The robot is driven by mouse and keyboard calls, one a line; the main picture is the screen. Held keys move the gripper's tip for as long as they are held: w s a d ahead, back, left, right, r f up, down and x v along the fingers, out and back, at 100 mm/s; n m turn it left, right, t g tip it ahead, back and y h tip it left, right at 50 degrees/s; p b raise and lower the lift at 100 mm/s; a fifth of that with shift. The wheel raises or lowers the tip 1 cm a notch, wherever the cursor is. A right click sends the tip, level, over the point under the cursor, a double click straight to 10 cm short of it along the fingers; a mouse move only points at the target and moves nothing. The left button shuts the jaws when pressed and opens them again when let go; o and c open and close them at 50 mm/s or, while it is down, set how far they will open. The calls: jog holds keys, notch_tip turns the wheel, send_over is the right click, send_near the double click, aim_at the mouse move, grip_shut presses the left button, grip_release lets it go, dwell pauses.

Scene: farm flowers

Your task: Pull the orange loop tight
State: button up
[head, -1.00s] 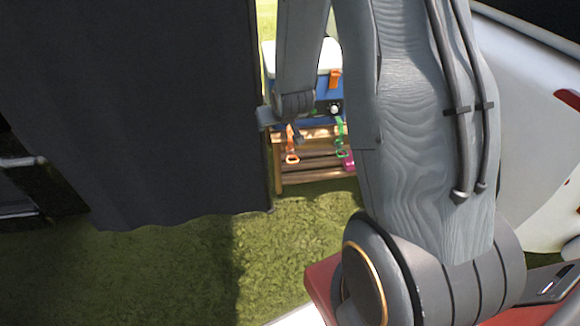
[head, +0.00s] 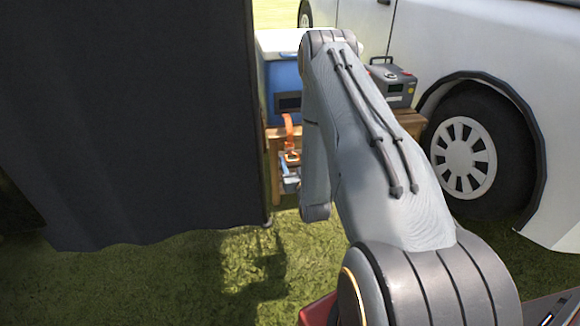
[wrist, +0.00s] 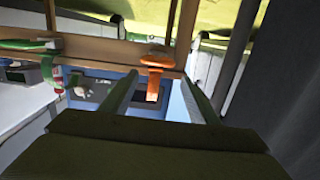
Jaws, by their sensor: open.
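My gripper (wrist: 159,84) is open, with one finger to each side of the orange strap. No contact with it can be made out. In the head view my gripper (head: 290,183) is small, just below the loop and partly behind my arm.
A green strap (wrist: 52,70) hangs left in the wrist view. The blue box (head: 283,88) stands on the wooden stand (head: 275,150). A grey device (head: 392,84) sits to its right, near a white vehicle (head: 450,50). A dark curtain (head: 130,120) fills the left.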

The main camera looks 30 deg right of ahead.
aim_at(295, 161)
jog(key=shift+t+h, duration=0.3)
jog(key=shift+t, duration=0.1)
jog(key=shift+w+d+f+b, duration=0.5)
jog(key=shift+w+b, duration=0.2)
jog(key=shift+w, duration=0.45)
jog(key=shift+w+d+f+b, duration=0.4)
jog(key=shift+w+b, duration=0.25)
jog(key=shift+w, duration=0.55)
jog(key=shift+w+d+f+b, duration=0.4)
jog(key=shift+w+d+b, duration=0.25)
jog(key=shift+w, duration=0.5)
jog(key=shift+a, duration=0.1)
jog(key=c, duration=1.3)
jog(key=p+v, duration=0.3)
jog(key=v, duration=0.2)
jog(key=shift+r+p, duration=0.1)
jog(key=shift+p, duration=0.25)
jog(key=shift+s, duration=0.35)
